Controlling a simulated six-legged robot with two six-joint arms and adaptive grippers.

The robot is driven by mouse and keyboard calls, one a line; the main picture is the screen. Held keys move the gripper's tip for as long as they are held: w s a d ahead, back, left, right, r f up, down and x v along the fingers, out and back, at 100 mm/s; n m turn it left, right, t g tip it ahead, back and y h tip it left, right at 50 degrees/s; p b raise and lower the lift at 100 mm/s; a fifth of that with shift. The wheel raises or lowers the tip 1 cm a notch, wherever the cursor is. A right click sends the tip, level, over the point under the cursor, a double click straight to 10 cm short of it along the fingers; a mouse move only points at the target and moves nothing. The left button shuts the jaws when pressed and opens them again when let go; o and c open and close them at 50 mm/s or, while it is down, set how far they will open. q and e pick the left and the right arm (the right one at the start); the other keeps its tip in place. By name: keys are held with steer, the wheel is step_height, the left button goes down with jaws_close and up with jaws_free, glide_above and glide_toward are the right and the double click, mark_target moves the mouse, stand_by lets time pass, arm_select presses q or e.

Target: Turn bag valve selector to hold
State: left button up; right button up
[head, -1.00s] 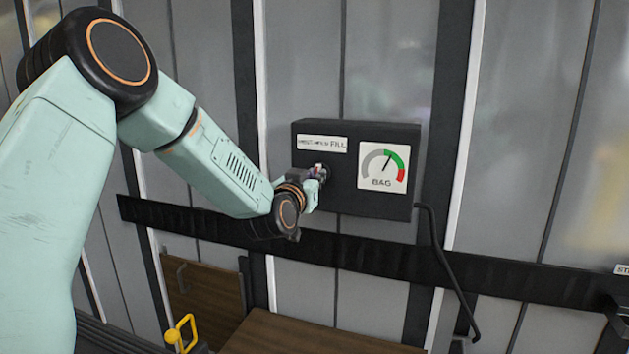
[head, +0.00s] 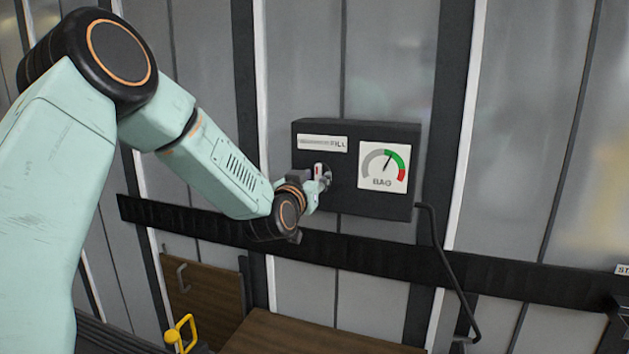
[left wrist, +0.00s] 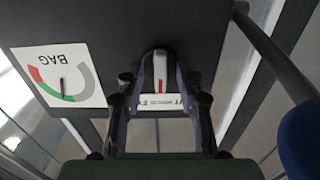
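The bag valve selector is a light handle with a red line (head: 319,170) on the front of a black box (head: 345,195). The box carries a white label strip (head: 322,143) ending in "FILL" and a BAG gauge (head: 383,167) with its needle at the edge of the green. My left gripper (head: 319,186) is at the selector. In the left wrist view the selector (left wrist: 160,75) stands between the fingers of my left gripper (left wrist: 160,88), with a gap on each side, so it looks open around the handle. My right gripper is not in view.
A black rail (head: 370,258) runs across the wall below the box. A yellow handle (head: 181,335) and brown panels (head: 205,295) are low at left. The wall right of the box is clear.

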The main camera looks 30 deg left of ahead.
arm_select(q)
steer(key=shift+r, duration=0.1)
steer(key=v, duration=1.1)
steer(key=shift+s+d, duration=0.2)
steer(key=shift+s, duration=0.2)
steer(key=shift+s, duration=0.1)
